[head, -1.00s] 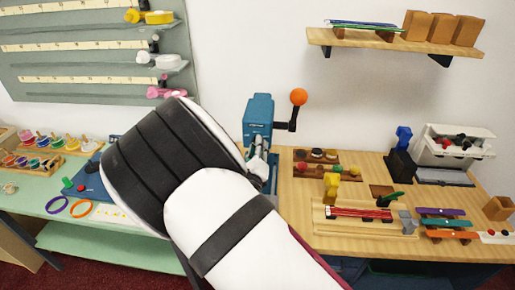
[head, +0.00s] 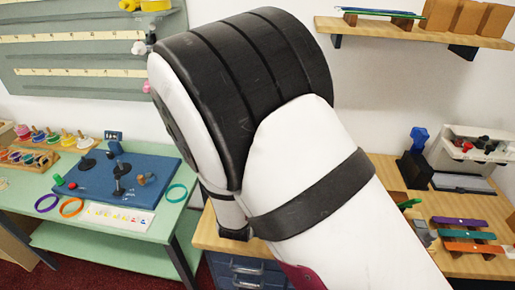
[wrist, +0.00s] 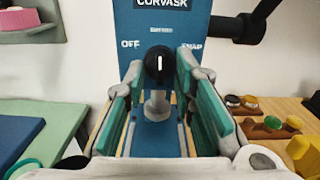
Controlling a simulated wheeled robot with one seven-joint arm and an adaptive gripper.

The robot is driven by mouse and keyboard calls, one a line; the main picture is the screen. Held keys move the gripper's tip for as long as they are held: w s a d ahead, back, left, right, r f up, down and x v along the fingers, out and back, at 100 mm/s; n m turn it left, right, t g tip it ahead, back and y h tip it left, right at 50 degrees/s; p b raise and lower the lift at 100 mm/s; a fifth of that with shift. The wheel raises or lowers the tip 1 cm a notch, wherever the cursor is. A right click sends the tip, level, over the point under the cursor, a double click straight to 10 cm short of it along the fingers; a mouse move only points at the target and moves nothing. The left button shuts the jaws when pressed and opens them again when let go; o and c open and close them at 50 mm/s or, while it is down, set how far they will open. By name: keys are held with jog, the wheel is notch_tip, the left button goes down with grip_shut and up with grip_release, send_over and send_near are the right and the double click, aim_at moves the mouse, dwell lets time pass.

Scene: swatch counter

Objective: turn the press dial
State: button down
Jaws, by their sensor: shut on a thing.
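The blue press (wrist: 196,18) fills the upper middle of the wrist view, marked CORVASK. Its press dial (wrist: 159,63) is a round black knob with a white line pointing straight up. OFF is printed to its left and SNAP to its right; the small word above it is hard to read. My gripper (wrist: 160,75) has its teal-padded fingers on either side of the dial and is shut on it. A pale metal post stands below the dial. In the head view my arm hides the press, the dial and the fingers.
A dark lever arm (wrist: 240,27) juts from the press's right side. Holders with small knobs (wrist: 268,127) stand at lower right. In the head view, a blue board (head: 150,185) lies on the green table at left, and a shelf (head: 400,32) hangs at upper right.

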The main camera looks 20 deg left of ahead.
jog(key=shift+m, duration=0.3)
jog(key=c, duration=1.4)
grip_release()
jog(key=shift+o, duration=0.2)
jog(key=v, duration=1.2)
jog(key=shift+a, duration=0.1)
